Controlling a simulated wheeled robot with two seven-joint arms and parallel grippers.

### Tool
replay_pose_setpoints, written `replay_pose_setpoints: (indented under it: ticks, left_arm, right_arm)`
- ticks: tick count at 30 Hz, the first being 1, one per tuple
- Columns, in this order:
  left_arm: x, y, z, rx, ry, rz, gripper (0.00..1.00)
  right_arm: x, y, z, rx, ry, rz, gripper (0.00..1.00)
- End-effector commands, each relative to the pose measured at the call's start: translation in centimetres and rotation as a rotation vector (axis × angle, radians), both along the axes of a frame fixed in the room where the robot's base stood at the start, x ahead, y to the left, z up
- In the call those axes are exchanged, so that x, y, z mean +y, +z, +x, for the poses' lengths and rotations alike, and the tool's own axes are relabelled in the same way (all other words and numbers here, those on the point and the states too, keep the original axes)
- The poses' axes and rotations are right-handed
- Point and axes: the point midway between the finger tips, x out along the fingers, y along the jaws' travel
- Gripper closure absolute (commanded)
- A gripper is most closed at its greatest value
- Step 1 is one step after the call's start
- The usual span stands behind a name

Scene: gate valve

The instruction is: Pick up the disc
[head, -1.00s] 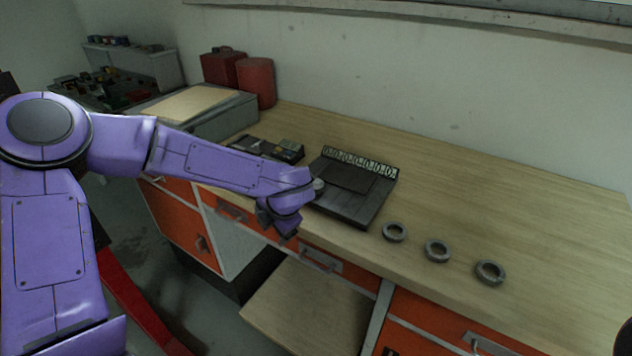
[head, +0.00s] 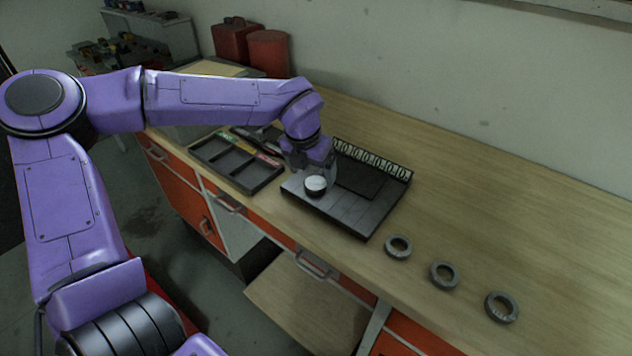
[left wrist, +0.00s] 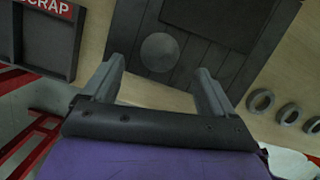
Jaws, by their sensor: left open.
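The disc (head: 316,184) is a small round piece with a pale top and dark side, on the left part of a dark tray (head: 345,217). In the left wrist view the disc (left wrist: 160,52) is a grey circle beyond the fingertips, roughly midway between them. My left gripper (head: 312,172) points down just above and behind the disc in the head view. In the left wrist view its two fingers (left wrist: 160,72) are spread apart with nothing between them. My right gripper is not in view.
Three grey rings (head: 444,275) lie in a row on the wooden bench, right of the tray. A black sorting tray (head: 240,168), with a "SCRAP" label (left wrist: 45,5) in the wrist view, sits left.

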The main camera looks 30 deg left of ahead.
Motion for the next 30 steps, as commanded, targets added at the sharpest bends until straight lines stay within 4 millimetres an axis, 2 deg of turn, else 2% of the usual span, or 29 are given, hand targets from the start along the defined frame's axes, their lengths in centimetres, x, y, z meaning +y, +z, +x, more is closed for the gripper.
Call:
replay_pose_setpoints:
  ticks: [3,7,14,15,20,21,22,30]
  left_arm:
    - [0.2,-1.7,0.6,0.005,-0.002,0.002,0.13]
    - [0.3,-3.9,1.2,0.004,0.0,0.002,0.13]
    - [0.3,-4.4,1.4,-0.001,-0.002,0.001,0.13]
    - [0.3,-4.4,1.4,-0.001,-0.002,0.001,0.16]
    - [0.3,-4.4,1.4,0.0,-0.002,0.001,0.69]
    - [0.3,-4.4,1.4,0.0,-0.002,0.001,0.82]
    - [0.3,-4.4,1.4,0.0,-0.002,0.001,0.89]
    - [0.3,-4.1,1.5,-0.003,-0.002,0.001,0.89]
  right_arm:
    - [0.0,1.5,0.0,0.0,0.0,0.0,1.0]
    - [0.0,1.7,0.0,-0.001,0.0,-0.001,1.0]
    - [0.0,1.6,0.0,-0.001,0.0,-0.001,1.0]
    - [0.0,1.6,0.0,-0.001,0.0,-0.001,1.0]
    - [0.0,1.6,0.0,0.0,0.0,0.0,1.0]
    - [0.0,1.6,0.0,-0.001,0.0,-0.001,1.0]
    - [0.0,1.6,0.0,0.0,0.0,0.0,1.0]
    - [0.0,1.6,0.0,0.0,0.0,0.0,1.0]
